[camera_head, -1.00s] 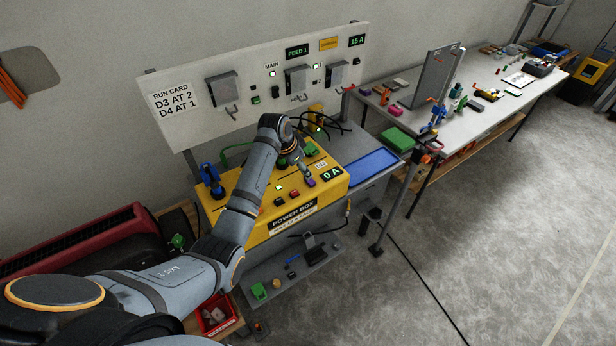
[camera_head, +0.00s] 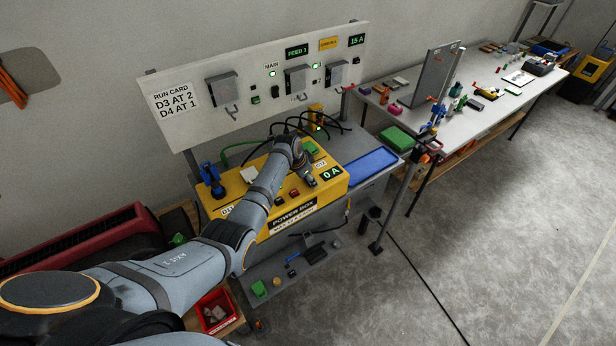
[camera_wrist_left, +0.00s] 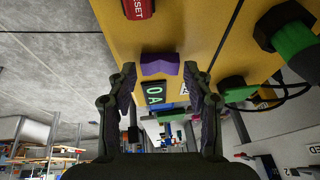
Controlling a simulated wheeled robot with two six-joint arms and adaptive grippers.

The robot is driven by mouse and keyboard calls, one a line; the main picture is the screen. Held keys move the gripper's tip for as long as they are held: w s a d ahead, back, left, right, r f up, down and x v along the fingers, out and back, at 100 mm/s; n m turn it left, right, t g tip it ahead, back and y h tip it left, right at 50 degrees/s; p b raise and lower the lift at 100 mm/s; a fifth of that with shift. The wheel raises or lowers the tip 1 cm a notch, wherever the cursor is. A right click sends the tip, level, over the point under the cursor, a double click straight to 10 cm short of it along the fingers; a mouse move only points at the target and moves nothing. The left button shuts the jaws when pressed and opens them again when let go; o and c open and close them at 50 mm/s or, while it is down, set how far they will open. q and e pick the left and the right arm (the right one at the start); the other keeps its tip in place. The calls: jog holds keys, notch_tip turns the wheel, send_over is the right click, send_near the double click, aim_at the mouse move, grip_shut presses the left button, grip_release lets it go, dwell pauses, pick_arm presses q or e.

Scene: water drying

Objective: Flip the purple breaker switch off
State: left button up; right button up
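The purple breaker switch (camera_wrist_left: 160,64) sits on the yellow power box (camera_wrist_left: 180,25) in the left wrist view. It lies just beyond and between the two fingertips of my left gripper (camera_wrist_left: 160,75). The fingers are open, with a gap around the switch's width, and hold nothing. In the head view, my left gripper (camera_head: 308,178) is low over the right part of the power box (camera_head: 240,200), beside the "0 A" display (camera_head: 332,173). It hides the purple switch there. My right gripper is not in view.
A red RESET button (camera_wrist_left: 137,9) lies to one side of the switch. A green knob (camera_wrist_left: 236,88) and a green plug (camera_wrist_left: 293,38) with black cables are on the other side. A white panel (camera_head: 180,75) stands behind the box; a blue tray (camera_head: 370,162) lies right of it.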

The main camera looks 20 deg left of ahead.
pick_arm(q)
jog(key=c, duration=0.7)
jog(key=b, duration=0.2)
jog(key=g+h+b, duration=0.1)
jog(key=b, duration=0.1)
jog(key=shift+w+a+f+h, duration=0.25)
jog(key=shift+a+f+h, duration=0.05)
jog(key=shift+a+f, duration=0.1)
jog(key=shift+r+n+g+h+b, duration=0.3)
jog(key=shift+g+b, duration=0.1)
jog(key=o, duration=1.1)
